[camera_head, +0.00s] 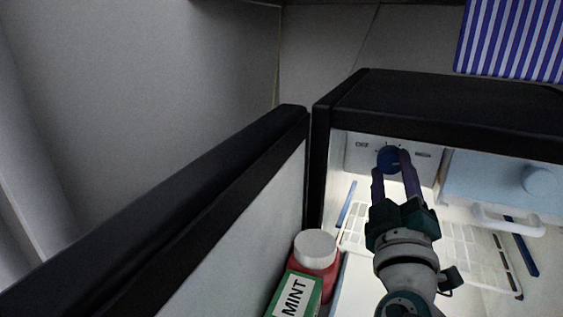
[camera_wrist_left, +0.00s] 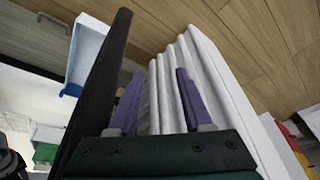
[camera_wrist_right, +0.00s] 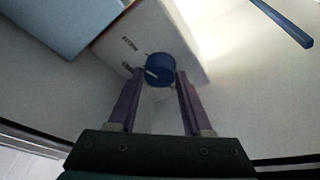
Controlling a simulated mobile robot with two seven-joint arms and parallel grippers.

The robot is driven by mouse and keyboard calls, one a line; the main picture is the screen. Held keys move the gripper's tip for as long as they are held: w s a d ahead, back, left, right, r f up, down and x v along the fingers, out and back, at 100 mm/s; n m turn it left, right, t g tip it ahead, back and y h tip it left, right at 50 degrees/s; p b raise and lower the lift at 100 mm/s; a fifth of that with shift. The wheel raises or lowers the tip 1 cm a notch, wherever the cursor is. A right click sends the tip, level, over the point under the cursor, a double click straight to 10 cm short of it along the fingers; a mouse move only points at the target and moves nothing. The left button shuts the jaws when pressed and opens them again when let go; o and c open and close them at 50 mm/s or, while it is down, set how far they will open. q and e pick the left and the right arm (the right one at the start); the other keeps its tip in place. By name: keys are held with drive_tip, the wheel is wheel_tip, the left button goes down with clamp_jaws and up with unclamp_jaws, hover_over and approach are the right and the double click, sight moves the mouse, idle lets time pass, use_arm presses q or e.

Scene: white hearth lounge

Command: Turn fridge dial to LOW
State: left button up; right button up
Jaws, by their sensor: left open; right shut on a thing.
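The fridge dial (camera_head: 389,158) is a blue round knob on a pale panel (camera_head: 361,152) inside the open fridge, at its upper left. Small dark lettering sits around the dial, with "OFF" on the left side in the head view; the rest is too small to read. My right gripper (camera_head: 391,168) is shut on the dial. The right wrist view shows the dial (camera_wrist_right: 160,69) between the purple fingertips, with a white pointer mark towards its lower left. My left gripper (camera_wrist_left: 157,82) is open and shows only in its own wrist view, near a dark edge and a white ribbed thing.
The fridge door (camera_head: 190,215) stands open at left, with a white-capped red jar (camera_head: 316,255) and a green MINT carton (camera_head: 294,293) by it. Right of the dial are a light-blue compartment (camera_head: 500,183) and a white wire shelf (camera_head: 470,250). The black fridge top (camera_head: 450,102) overhangs.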

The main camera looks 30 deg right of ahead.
clamp_jaws()
